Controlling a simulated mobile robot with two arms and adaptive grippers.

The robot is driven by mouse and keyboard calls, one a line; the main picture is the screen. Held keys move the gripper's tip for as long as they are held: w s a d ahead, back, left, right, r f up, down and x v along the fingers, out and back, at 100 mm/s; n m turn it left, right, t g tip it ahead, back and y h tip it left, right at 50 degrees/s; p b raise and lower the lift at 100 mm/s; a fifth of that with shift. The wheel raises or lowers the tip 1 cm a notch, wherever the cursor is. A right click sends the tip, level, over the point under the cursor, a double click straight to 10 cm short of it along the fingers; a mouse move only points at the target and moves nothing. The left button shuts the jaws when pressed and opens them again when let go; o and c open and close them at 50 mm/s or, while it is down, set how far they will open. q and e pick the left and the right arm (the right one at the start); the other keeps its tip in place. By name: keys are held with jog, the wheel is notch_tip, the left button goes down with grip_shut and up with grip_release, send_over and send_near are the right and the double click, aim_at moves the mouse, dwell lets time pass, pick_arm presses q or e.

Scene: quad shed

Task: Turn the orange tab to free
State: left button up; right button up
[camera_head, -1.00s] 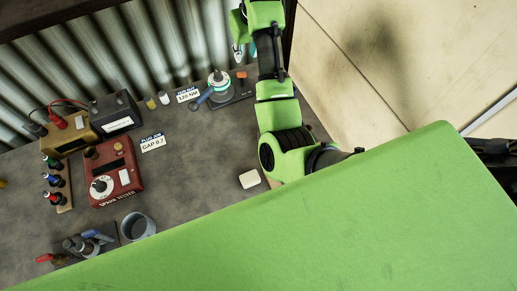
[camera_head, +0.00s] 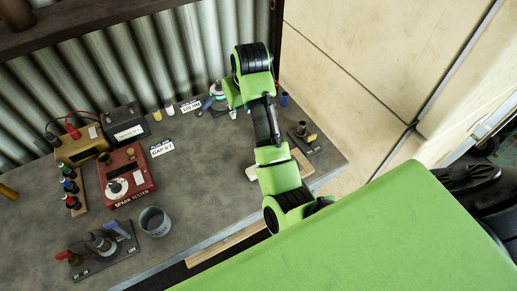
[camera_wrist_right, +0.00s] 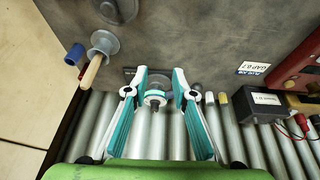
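The orange tab is not clearly identifiable. In the head view, a small orange-yellow piece (camera_head: 311,138) sits on a dark plate at the bench's right end. In the right wrist view, a tan-orange stick-like piece (camera_wrist_right: 92,72) stands in a round grey part; I cannot tell which is the tab. My right gripper (camera_head: 233,112) hangs over the back of the bench, partly covered by its own arm. In the wrist view its teal and white fingers (camera_wrist_right: 158,73) are spread, with a white-and-teal ringed part (camera_wrist_right: 155,97) showing between them, no contact visible. My left gripper is out of view.
A blue cup (camera_head: 284,99) stands near the bench's back right edge. A red spark tester (camera_head: 126,178), a dark battery box (camera_head: 125,124) and a grey cup (camera_head: 155,221) stand to the left. A corrugated wall (camera_head: 150,60) closes the back.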

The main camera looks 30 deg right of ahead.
jog(key=shift+h, duration=0.3)
jog(key=shift+s+d+f, duration=0.45)
jog(key=shift+s+f, duration=0.75)
jog(key=shift+s, duration=0.25)
jog(key=shift+s+d+f, duration=0.4)
jog(key=shift+s+f, duration=0.75)
jog(key=shift+s, duration=0.35)
jog(key=shift+s+d+f, duration=0.45)
jog(key=shift+s+f, duration=0.75)
jog(key=shift+s, duration=0.25)
